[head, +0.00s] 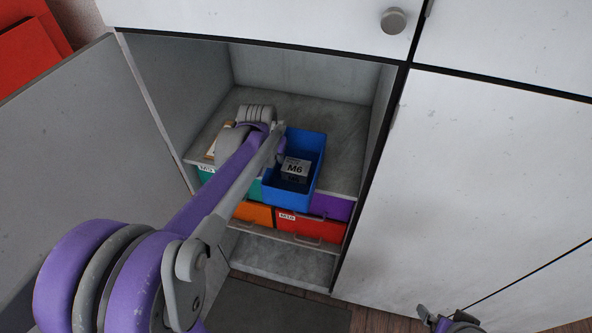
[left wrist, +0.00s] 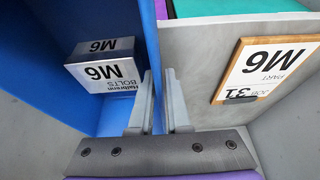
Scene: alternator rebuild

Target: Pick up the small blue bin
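The small blue bin (head: 311,162) is in the open cabinet compartment, at its front, and overlaps the drawers below in the head view. A box labelled M6 bolts (head: 294,169) is inside it. My left gripper (head: 281,137) is at the bin's left side. In the left wrist view its fingers (left wrist: 158,100) are close together, one on each side of the bin's wall (left wrist: 150,42), and look shut on it. Whether the bin touches the shelf is hidden. My right gripper (head: 436,322) shows only partly at the bottom edge, with its opening unclear.
A wooden-backed card marked M6 (left wrist: 268,68) is on the grey shelf (head: 340,130) beside the bin. Teal, purple (head: 331,207), orange (head: 254,213) and red (head: 308,227) drawers sit below. The open cabinet door (head: 90,120) is at left; a closed door (head: 480,190) at right.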

